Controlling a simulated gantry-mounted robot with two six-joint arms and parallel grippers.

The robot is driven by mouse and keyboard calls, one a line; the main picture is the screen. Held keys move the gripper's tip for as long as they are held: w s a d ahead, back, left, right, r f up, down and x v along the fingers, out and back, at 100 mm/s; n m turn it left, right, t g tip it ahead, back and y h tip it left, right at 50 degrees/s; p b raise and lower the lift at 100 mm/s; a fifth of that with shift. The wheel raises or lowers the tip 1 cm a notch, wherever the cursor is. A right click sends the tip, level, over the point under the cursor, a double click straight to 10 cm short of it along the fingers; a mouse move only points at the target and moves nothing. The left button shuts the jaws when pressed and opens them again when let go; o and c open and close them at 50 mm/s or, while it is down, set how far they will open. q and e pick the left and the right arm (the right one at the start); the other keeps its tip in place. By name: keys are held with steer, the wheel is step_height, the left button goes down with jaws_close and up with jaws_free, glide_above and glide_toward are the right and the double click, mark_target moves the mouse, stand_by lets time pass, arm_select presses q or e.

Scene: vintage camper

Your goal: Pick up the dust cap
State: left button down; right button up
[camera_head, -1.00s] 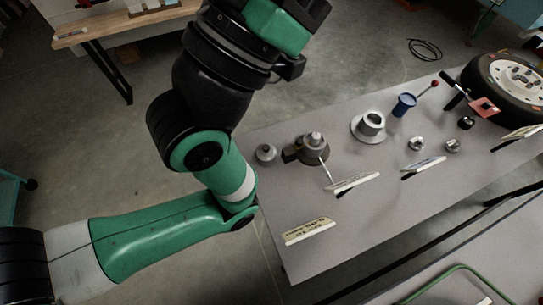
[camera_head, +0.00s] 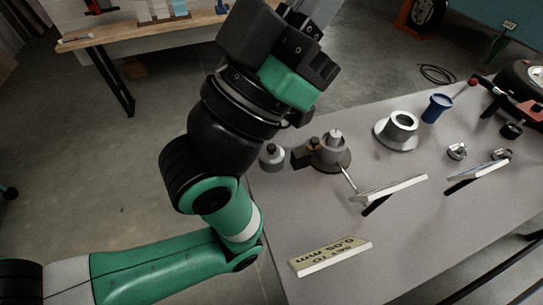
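I cannot tell for sure which piece is the dust cap. Candidates on the grey table (camera_head: 300,210) are a small grey cylinder with a dark top (camera_head: 271,156) at the left edge and two small metal pieces (camera_head: 457,152) (camera_head: 502,154) at the right. My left arm comes in from the left, and its gripper (camera_head: 318,20) is at the top, above and behind the table's left end. Its fingertips do not show clearly, so its opening cannot be read. It is apart from the table pieces. My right gripper is not in view.
A dial-like device (camera_head: 331,150), a flanged metal hub (camera_head: 401,127), a blue cup (camera_head: 436,108) and a red tool (camera_head: 522,106) stand along the table. Label plates (camera_head: 331,257) lie nearer. The front left tabletop is mostly clear. A wooden bench (camera_head: 160,29) stands behind.

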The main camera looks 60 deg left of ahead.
arm_select(q)
steer(key=shift+c, duration=2.1)
jaws_free()
